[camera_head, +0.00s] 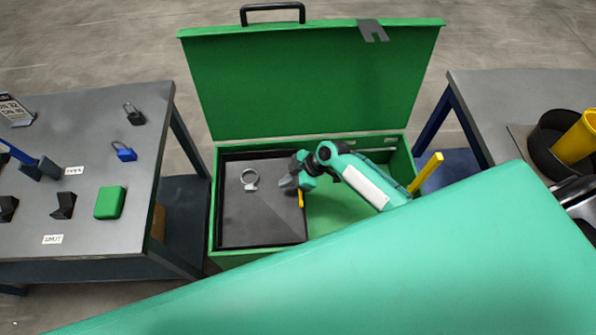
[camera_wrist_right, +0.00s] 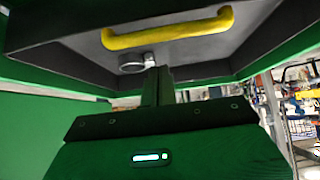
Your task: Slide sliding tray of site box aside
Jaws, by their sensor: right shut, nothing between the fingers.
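The green site box (camera_head: 212,236) stands open with its lid (camera_head: 300,85) raised at the back. Its dark sliding tray (camera_head: 240,225) sits at the left side of the box, and its wall shows in the right wrist view (camera_wrist_right: 75,50). A yellow handle (camera_head: 301,199) is on the tray's right side; it spans the top of the right wrist view (camera_wrist_right: 168,38). A grey ring-shaped item (camera_head: 249,180) lies in the tray. My right gripper (camera_head: 286,184) is shut and empty, over the tray's right edge near the handle; whether it touches is unclear. My left gripper is out of view.
The box's right part shows a bare green floor (camera_head: 325,212). A yellow upright piece (camera_head: 427,170) stands at the right rim. A grey table (camera_head: 90,215) with padlocks and a green block is at left; another table (camera_head: 500,95) at right holds a black container (camera_head: 548,140).

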